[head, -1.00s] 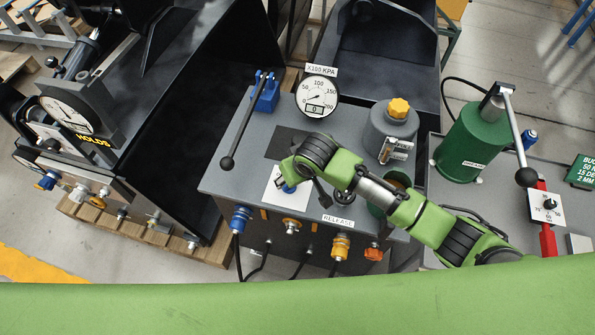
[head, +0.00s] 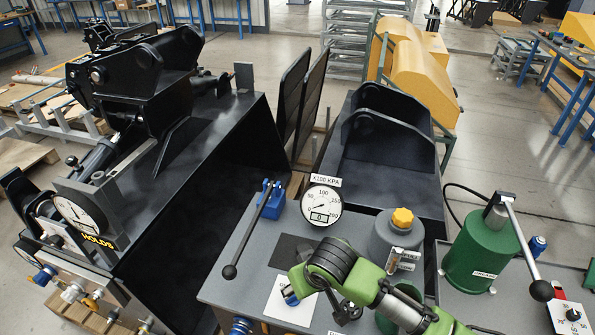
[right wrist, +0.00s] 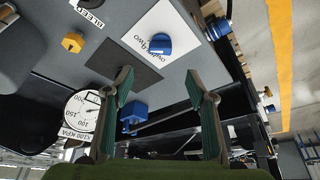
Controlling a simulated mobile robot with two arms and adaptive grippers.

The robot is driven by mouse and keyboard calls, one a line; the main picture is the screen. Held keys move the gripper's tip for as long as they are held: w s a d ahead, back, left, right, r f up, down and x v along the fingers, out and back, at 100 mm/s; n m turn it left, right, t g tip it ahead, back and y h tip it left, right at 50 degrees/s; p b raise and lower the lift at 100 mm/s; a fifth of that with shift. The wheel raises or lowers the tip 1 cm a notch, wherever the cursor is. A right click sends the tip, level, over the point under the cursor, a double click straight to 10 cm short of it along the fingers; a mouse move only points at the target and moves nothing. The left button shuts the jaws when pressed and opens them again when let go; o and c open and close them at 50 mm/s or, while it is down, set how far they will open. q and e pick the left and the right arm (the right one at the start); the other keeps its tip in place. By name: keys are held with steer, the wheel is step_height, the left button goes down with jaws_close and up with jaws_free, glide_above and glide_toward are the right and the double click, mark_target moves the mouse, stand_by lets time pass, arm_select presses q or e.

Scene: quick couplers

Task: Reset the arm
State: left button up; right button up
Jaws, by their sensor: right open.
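My right arm (head: 365,283) is green with black joints and comes in from the right over a grey panel box (head: 240,278). In the right wrist view my right gripper (right wrist: 158,75) is open and empty, its two teal-padded fingers apart above the panel. A blue knob (right wrist: 160,43) on a white label card (right wrist: 175,22) lies beyond the fingertips. The knob shows in the head view (head: 290,297), partly covered by the arm. My left gripper is not in view.
A black-handled lever (head: 248,230) on a blue base (head: 272,199) and a round gauge (head: 321,205) stand on the panel. A yellow-capped grey cylinder (head: 393,245) and a green cylinder (head: 478,255) stand to the right. A black bucket (head: 385,150) is behind.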

steer(key=shift+s, duration=0.1)
steer(key=s+d+f+m+h, duration=0.2)
steer(key=s+d+m, duration=0.1)
steer(key=s+d, duration=1.65)
steer(key=s+a+f+g+b, duration=0.1)
steer(key=s+f+b, duration=0.15)
steer(key=f, duration=1.35)
steer(key=s+f+g+b, duration=0.1)
steer(key=s+f+b, duration=0.15)
steer(key=f, duration=1.45)
steer(key=s+d+f+b, duration=0.1)
steer(key=s+f+b, duration=0.1)
steer(key=s+f, duration=0.6)
steer(key=s+d+f+g+b, duration=0.1)
steer(key=s+f+b, duration=0.1)
steer(key=s+f, duration=0.6)
step_height(320, 180, down, 3)
steer(key=shift+d+r, duration=0.2)
steer(key=shift+d, duration=0.1)
